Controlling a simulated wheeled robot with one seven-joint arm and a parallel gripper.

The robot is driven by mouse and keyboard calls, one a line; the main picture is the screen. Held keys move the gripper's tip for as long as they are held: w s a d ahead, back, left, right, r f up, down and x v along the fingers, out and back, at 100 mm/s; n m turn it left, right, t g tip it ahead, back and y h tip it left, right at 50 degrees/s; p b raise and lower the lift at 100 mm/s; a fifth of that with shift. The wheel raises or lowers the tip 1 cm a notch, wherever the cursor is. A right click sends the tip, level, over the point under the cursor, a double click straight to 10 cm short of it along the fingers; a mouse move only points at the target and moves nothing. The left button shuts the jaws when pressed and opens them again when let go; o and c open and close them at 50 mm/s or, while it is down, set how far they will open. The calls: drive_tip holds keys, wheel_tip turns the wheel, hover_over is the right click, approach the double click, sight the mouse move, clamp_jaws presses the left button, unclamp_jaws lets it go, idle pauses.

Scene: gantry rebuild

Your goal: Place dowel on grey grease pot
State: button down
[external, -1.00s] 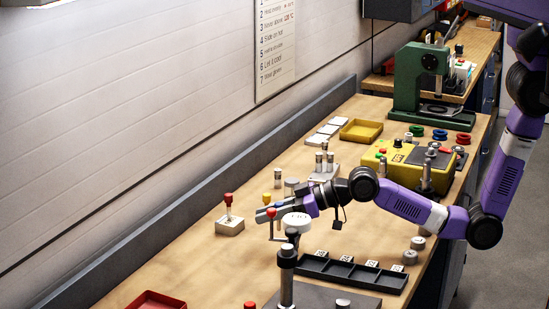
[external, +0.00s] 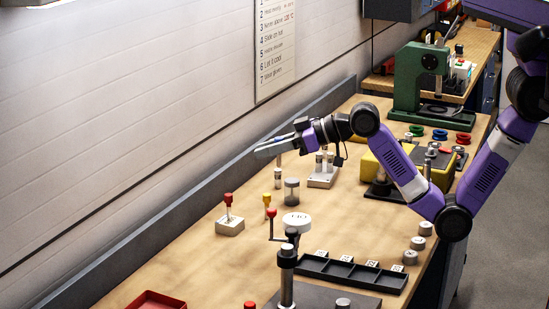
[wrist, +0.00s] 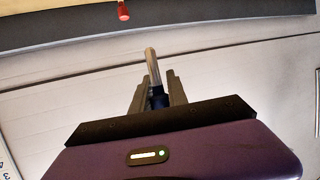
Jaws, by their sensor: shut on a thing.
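My gripper (external: 268,148) is raised above the bench, left of centre in the external view. In the wrist view its fingers (wrist: 157,82) are closed around the dowel (wrist: 151,66), a slim pale grey rod whose end sticks out past the fingertips. The dowel is hard to make out in the external view. The grey grease pot (external: 291,190), which looks like a short grey cylinder, stands on the bench below my gripper and slightly to the right. The pot does not show in the wrist view.
A small pin rack (external: 322,180) is to the right. A black tray (external: 350,272) lies in front. The wall is behind.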

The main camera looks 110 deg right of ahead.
drive_tip(key=s+d+r+m+h+b, duration=0.1)
drive_tip(key=s+d+r, duration=0.25)
drive_tip(key=d, duration=0.35)
drive_tip(key=s+d+r+g+b, duration=0.1)
drive_tip(key=s+d+r+b, duration=0.1)
drive_tip(key=s+d, duration=0.45)
drive_tip(key=s+d+r+m+h+b, duration=0.1)
drive_tip(key=s+d+r, duration=0.1)
drive_tip(key=d, duration=0.7)
wheel_tip(320, 180, down, 21)
drive_tip(key=a+n+y+p, duration=0.1)
drive_tip(key=shift+w+a+n+t+y, duration=0.2)
drive_tip(key=shift+a+n+t+y, duration=0.15)
drive_tip(key=shift+n+t+y, duration=0.05)
drive_tip(key=c, duration=1.3)
unclamp_jaws()
